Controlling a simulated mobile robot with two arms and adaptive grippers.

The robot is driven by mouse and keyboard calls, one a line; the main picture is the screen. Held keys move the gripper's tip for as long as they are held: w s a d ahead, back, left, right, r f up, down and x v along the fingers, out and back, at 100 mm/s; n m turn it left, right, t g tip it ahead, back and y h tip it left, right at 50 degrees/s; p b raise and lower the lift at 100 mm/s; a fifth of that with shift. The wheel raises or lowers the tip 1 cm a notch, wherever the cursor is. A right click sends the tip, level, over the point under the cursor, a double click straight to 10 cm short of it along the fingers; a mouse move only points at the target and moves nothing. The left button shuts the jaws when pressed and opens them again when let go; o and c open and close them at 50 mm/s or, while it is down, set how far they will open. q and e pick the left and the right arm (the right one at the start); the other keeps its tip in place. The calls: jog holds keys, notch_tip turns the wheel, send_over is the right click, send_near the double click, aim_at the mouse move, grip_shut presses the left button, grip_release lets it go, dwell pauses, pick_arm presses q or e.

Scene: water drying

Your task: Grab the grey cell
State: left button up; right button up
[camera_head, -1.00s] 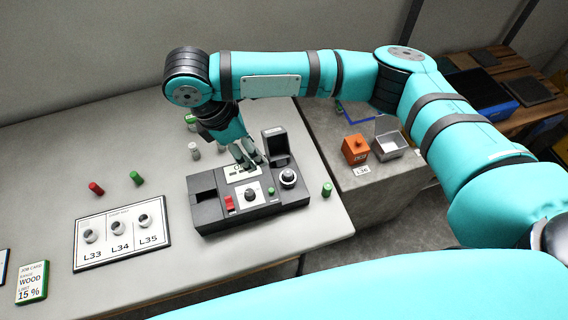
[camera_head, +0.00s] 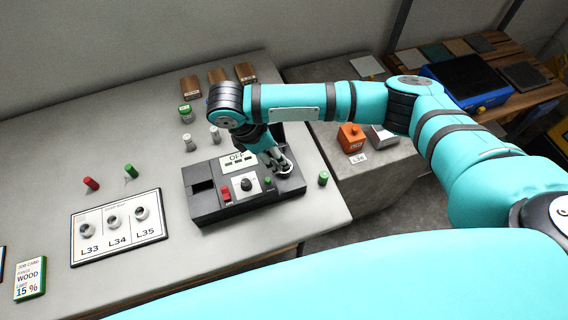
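Two small grey-white cylinders, which look like grey cells, stand upright on the table behind the black device: one cell (camera_head: 189,143) and another cell (camera_head: 214,134). My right gripper (camera_head: 279,164) points down over the right end of the black device (camera_head: 215,209), close to its round silver knob. It is apart from both grey cylinders, and its arm hides part of the device's back right. I cannot tell whether its fingers are open or whether they touch the knob. My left gripper is not in view.
A red cell (camera_head: 91,183) and a green cell (camera_head: 131,171) stand at left behind the L33–L35 board (camera_head: 118,228). Another green cell (camera_head: 323,178) is right of the device. A green-lidded jar (camera_head: 186,114) and wooden blocks (camera_head: 218,77) stand behind. An orange box (camera_head: 351,138) is at right.

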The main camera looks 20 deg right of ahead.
jog(key=x, duration=0.4)
jog(key=shift+d+f+p, duration=0.2)
jog(key=shift+f+p, duration=0.05)
jog(key=shift+p, duration=0.15)
jog(key=shift+c, duration=0.2)
grip_shut()
